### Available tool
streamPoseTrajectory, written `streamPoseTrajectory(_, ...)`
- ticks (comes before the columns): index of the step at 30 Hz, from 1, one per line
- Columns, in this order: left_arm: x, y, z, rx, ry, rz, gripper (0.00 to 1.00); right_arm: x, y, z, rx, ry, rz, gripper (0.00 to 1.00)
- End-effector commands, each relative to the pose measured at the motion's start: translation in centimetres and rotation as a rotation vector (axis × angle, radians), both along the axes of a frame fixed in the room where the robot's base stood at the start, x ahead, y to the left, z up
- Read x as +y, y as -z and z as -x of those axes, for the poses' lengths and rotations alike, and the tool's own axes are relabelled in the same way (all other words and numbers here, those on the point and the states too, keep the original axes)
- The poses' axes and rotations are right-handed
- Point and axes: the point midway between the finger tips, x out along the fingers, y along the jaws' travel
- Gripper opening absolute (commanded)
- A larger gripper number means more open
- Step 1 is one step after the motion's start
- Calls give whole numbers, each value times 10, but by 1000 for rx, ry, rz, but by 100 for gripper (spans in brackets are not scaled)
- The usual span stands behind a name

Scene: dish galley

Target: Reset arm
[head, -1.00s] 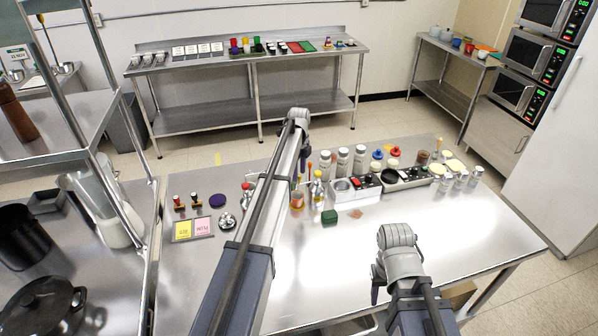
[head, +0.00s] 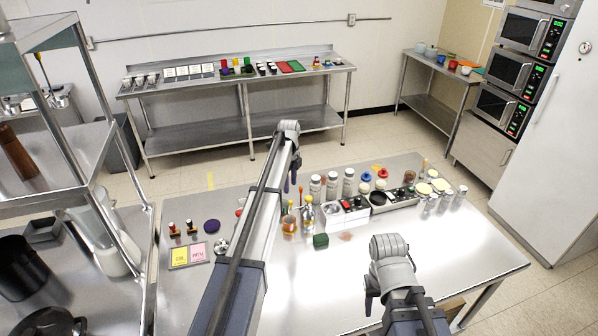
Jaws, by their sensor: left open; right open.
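My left gripper (head: 291,172) is at the end of my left arm, which stretches forward over the steel table (head: 450,250). Its fingers point down above the table's back part, left of the shaker bottles, and hold nothing that I can see. My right gripper (head: 371,292) hangs over the table's front right part, with bare steel around it. It is empty and most of its fingers are hidden behind its wrist.
A green block (head: 320,241), bottles (head: 348,183) and a condiment caddy (head: 400,200) stand mid-table. Yellow and pink cards (head: 189,254) and a purple disc (head: 211,226) lie left. A steel shelf (head: 60,165) borders the left side. The table's front right is clear.

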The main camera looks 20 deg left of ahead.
Motion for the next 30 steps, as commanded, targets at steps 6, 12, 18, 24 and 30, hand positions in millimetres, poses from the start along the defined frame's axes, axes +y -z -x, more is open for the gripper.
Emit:
streamPoseTrajectory(6,-20,8,18,3,-49,-3,52,0,8,0,0,-1,0,50)
streamPoseTrajectory(12,-105,41,107,11,-356,-27,52,0,41,0,0,-4,1,50)
streamPoseTrajectory(18,-179,73,216,4,-752,-61,52,0,74,0,0,-7,2,50)
streamPoseTrajectory(24,-221,101,316,-22,-1118,-89,52,0,101,0,0,-11,3,50)
streamPoseTrajectory(30,-235,115,375,-49,-1357,-104,52,0,116,0,0,-13,2,50)
